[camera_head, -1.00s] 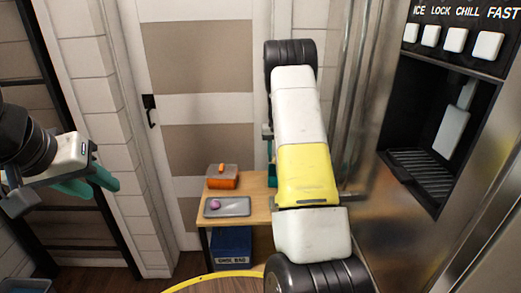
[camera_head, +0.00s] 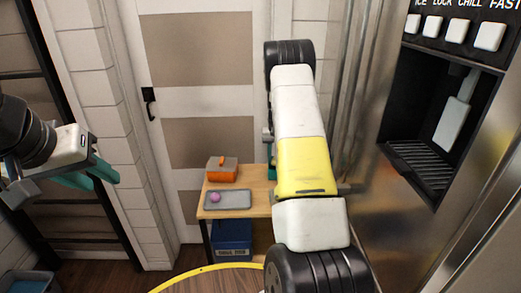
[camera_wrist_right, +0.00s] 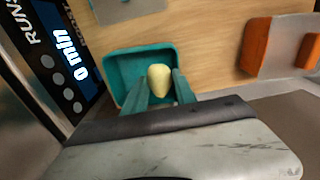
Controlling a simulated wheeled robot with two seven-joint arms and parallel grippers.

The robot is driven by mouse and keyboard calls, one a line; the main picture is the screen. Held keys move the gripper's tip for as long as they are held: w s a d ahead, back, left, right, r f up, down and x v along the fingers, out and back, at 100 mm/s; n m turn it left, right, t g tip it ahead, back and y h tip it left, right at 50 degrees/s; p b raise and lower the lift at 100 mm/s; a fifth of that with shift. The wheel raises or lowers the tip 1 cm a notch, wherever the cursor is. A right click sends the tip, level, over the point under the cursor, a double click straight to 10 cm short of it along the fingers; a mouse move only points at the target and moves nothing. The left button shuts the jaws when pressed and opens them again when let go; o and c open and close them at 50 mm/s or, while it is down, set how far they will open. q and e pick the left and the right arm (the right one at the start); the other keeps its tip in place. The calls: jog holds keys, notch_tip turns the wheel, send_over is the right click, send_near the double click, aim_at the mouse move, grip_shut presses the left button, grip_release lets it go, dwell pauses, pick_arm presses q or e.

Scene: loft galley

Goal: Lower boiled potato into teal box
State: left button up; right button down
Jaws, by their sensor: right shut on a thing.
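In the right wrist view, the pale yellow boiled potato (camera_wrist_right: 159,84) sits between the two teal fingers of my right gripper (camera_wrist_right: 162,78), which is shut on it. The open teal box (camera_wrist_right: 118,68) lies beyond the fingers, and the potato appears over its inside. The gap between potato and box floor cannot be judged. In the head view my right arm hides the potato and my right gripper. A teal patch shows beside the arm, but I cannot tell if it is box or finger. My left gripper (camera_head: 98,174) hangs at the left, far from the table; its opening is unclear.
The wooden table (camera_head: 263,183) holds a grey tray (camera_head: 238,200) with a pink round thing (camera_head: 215,197) and an orange-and-grey box (camera_head: 222,170). A blue bin (camera_head: 232,239) stands below. A dark panel reading "0 min" (camera_wrist_right: 75,50) is close beside the teal box. A steel dispenser (camera_head: 430,130) stands right.

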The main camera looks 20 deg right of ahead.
jog(key=shift+f, duration=0.15)
jog(key=c, duration=0.9)
grip_release()
